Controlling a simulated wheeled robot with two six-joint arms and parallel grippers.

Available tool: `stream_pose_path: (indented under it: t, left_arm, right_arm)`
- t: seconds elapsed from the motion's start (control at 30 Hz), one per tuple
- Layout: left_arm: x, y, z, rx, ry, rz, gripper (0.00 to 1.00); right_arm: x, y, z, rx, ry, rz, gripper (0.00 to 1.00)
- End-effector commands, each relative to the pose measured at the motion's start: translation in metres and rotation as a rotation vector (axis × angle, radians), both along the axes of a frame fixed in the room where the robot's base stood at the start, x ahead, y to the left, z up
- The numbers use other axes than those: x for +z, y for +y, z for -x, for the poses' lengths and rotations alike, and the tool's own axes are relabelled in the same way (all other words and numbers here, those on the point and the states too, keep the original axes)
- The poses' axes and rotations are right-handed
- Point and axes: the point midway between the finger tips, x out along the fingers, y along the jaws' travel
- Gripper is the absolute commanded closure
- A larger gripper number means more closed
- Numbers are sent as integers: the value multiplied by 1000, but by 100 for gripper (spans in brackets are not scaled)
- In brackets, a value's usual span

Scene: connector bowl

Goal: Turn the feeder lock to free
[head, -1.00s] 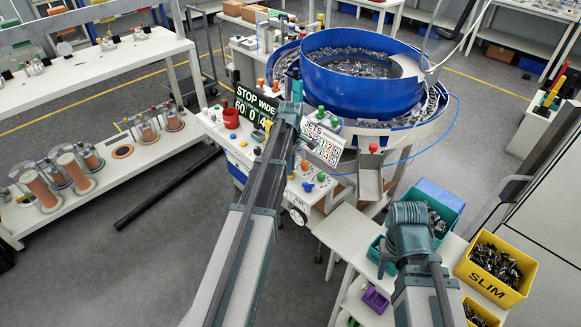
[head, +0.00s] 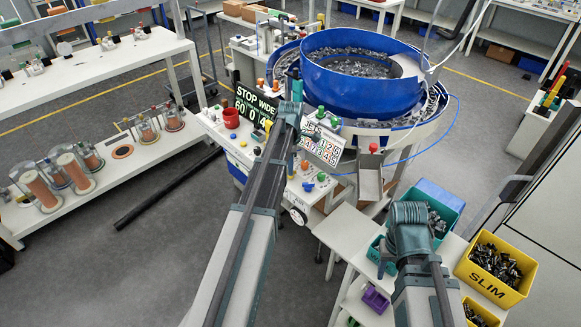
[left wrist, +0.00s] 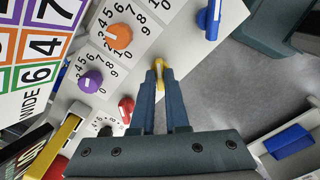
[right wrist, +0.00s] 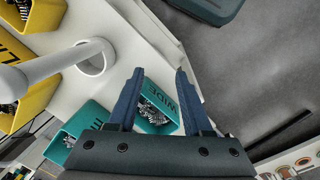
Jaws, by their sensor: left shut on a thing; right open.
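My left gripper (left wrist: 159,75) is over the light control panel (left wrist: 180,72). Its fingertips are shut on a small yellow piece, likely the feeder lock's handle (left wrist: 158,64); no label for it is readable. The fingers hide part of this piece. In the head view my left arm covers the spot. My right gripper (right wrist: 159,72) is open with nothing between its fingers. It is above the side table, with a teal bin (right wrist: 158,108) labelled WIDE below.
By the left fingers are an orange dial (left wrist: 118,36), a purple dial (left wrist: 91,81), a red knob (left wrist: 126,108) and a blue handle (left wrist: 209,19). The blue bowl (head: 345,90) stands behind the panel. A yellow SLIM bin (head: 496,270) is on the side table.

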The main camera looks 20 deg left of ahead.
Motion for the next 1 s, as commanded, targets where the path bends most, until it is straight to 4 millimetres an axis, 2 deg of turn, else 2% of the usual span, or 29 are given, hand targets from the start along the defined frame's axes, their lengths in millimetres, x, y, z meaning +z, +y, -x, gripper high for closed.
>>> stream_pose_path:
  t: [0.3, 0.33, 0.47, 0.5, 0.83, 1.0]
  left_arm:
    - [-1, -1, 1, 3, 2, 2, 100]
    - [-1, -1, 1, 3, 2, 2, 84]
    - [0, -1, 1, 2, 2, 1, 61]
    - [0, -1, 1, 2, 2, 1, 57]
    - [1, 0, 0, 1, 1, 0, 57]
    - [10, 0, 0, 1, 0, 0, 57]
  right_arm:
    - [0, 0, 0, 0, 0, 0, 50]
    - [-1, 0, 0, 0, 0, 0, 50]
    - [0, 0, 0, 0, 0, 0, 50]
    - [0, 0, 0, 0, 0, 0, 50]
    - [1, 0, 0, 0, 0, 0, 50]
    - [10, 0, 0, 0, 0, 0, 50]
